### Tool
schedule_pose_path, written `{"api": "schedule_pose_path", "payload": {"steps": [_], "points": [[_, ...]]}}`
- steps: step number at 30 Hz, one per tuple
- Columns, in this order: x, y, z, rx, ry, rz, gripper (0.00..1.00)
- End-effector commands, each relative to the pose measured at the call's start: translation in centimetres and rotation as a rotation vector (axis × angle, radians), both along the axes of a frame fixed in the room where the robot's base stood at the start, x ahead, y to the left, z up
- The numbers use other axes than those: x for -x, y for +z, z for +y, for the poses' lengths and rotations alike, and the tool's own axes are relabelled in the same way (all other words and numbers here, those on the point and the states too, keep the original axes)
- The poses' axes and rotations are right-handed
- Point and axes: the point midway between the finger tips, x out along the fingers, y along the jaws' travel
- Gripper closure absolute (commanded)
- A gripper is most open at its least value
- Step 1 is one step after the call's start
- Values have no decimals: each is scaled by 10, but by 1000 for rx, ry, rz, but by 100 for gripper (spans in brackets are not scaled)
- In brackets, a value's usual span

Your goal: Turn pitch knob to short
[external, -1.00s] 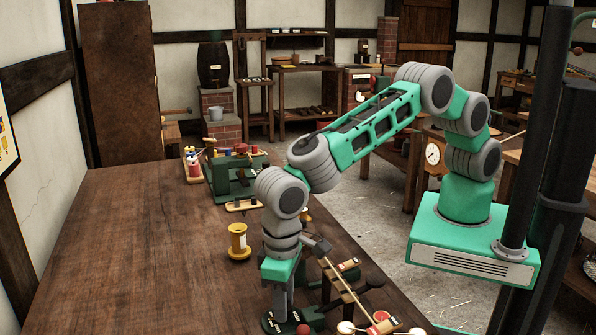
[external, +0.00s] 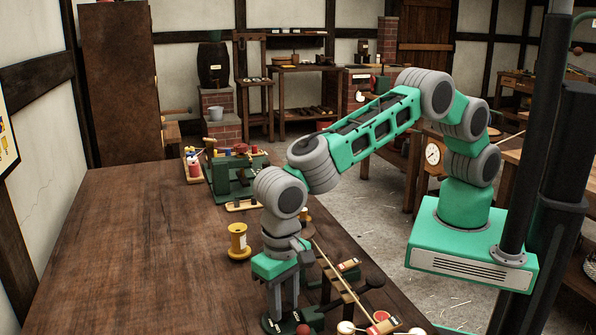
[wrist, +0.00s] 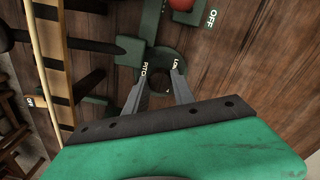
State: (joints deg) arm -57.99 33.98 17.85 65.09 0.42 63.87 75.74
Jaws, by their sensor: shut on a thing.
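The pitch dial (wrist: 166,57) is a dark green round plate in the wrist view, with white lettering that reads as PITCH by my left finger and LONG by the right one. My gripper (wrist: 160,82) points down at it, its two grey fingers standing a little apart and closed on the pitch knob. The knob is small and dark and mostly hidden between the fingers. A SHORT mark cannot be read. In the external view my gripper (external: 284,304) reaches down to the green dial plate (external: 268,325) at the table's front.
A red knob (external: 303,329) with an OFF label sits close by. A wooden rail (external: 340,275) and a dark-ended lever (external: 375,281) lie to the right. A yellow spool (external: 238,242) stands behind left. The table's left side (external: 130,250) is clear.

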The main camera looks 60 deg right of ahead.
Motion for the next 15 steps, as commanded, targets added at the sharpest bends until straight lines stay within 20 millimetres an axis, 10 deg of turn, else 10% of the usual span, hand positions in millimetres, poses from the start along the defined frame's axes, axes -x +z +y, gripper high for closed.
{"api": "schedule_pose_path", "payload": {"steps": [8, 9, 15], "points": [[0, 1, 1, -3, 1, -2, 100], [0, 1, 1, -3, 1, -2, 67], [0, 1, 0, -2, 1, -1, 51]]}}
